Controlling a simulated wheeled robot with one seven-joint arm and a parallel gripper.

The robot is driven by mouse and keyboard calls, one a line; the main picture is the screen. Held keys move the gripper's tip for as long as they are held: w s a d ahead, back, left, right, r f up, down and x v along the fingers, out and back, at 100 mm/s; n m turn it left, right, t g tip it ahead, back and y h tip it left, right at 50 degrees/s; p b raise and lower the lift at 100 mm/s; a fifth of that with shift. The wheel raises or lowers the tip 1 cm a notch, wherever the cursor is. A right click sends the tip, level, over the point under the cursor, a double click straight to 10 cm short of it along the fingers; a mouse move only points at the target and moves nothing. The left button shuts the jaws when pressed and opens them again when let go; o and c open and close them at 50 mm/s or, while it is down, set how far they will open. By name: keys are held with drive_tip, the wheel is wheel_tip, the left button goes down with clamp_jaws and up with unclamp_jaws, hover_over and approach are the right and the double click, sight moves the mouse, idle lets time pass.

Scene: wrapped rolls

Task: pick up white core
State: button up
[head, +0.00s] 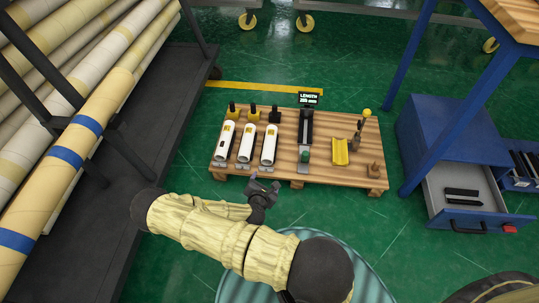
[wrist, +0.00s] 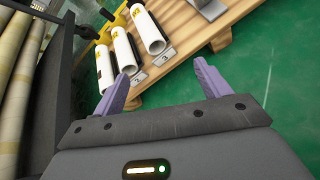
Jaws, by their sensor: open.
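Three white cores lie side by side on a low wooden pallet (head: 325,178): a left one (head: 225,142), a middle one (head: 247,143) and a right one (head: 268,146). Each has a yellow label. In the wrist view they show at the top: one (wrist: 147,30), another (wrist: 125,52) and a third (wrist: 104,68), partly hidden. My gripper (head: 264,187) is at the pallet's front edge, in front of the cores and apart from them. In the wrist view its purple fingers (wrist: 161,72) are spread with nothing between them.
A rack of long rolls (head: 75,145) stands left. A blue cabinet with an open drawer (head: 465,190) stands right. Green floor surrounds the pallet.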

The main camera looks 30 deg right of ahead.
drive_tip(key=f+n, duration=0.1)
drive_tip(key=f+n+t+b, duration=0.1)
drive_tip(key=f+n, duration=0.1)
drive_tip(key=f+n+t+b, duration=0.1)
drive_tip(key=f, duration=0.1)
drive_tip(key=shift+w+d+y, duration=0.3)
drive_tip(key=shift+w+y, duration=0.05)
drive_tip(key=shift+y, duration=0.05)
drive_tip(key=b, duration=0.7)
approach(268, 162)
drive_tip(key=f+x, duration=0.1)
drive_tip(key=x, duration=0.2)
drive_tip(key=shift+w+d+r, duration=0.15)
drive_tip(key=shift+w+r, duration=0.1)
drive_tip(key=shift+w, duration=0.15)
drive_tip(key=shift+f, duration=0.1)
